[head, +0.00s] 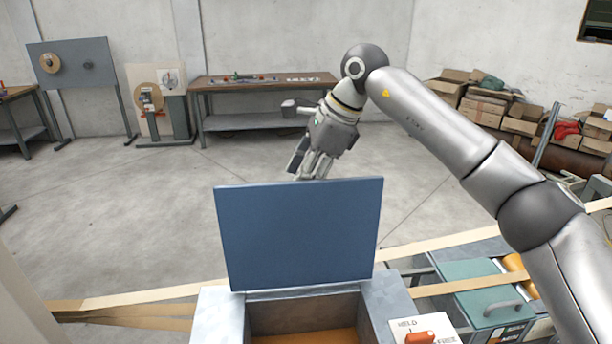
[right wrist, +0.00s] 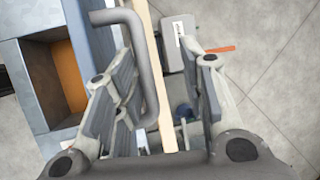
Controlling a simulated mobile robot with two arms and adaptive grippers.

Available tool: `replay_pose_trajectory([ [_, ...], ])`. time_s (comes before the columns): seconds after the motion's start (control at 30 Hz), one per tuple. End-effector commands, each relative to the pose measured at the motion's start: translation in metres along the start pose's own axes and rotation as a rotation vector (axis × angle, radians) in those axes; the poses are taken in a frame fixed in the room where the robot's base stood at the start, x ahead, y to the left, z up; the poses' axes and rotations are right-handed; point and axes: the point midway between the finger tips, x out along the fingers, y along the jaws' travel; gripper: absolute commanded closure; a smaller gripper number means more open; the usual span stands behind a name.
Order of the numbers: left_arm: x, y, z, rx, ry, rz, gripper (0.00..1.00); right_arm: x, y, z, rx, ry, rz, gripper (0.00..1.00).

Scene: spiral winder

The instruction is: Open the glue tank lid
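The glue tank lid (head: 300,235) is a blue panel standing up at the back of the grey tank (head: 222,315) in the head view. The tank's mouth is uncovered, with orange glue (head: 305,337) inside; the glue also shows in the right wrist view (right wrist: 70,75). In that view a grey bar handle (right wrist: 153,75) stands off the lid's far face. My right gripper (head: 308,168) is behind the lid's top edge. Its fingers are spread, with the handle close to the left fingers and a clear gap to the right finger. My left gripper is not in view.
A panel with an orange switch (head: 420,338) is at the tank's right front. A teal box with a handle (head: 490,290) stands further right. Tan paper strips (head: 150,296) run across beside the tank. The floor behind the lid is open up to a workbench (head: 262,85).

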Motion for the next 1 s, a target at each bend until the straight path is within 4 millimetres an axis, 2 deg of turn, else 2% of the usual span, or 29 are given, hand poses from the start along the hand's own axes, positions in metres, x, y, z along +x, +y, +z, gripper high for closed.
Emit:
replay_pose_trajectory([
  [0.03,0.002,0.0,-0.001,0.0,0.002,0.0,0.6,0.016,0.003,-0.009,0.009,0.021,0.014,0.66],
  [0.4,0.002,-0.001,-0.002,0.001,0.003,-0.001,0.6,0.016,0.004,-0.009,0.008,0.023,0.017,0.66],
  [0.53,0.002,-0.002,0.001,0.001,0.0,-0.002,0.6,0.01,0.004,-0.009,0.008,0.023,0.015,0.66],
  [0.67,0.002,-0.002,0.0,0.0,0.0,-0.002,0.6,-0.01,0.004,-0.008,0.007,0.021,0.011,0.66],
  [1.0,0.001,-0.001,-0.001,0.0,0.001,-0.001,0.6,-0.092,0.006,-0.002,0.001,0.005,-0.007,0.66],
])
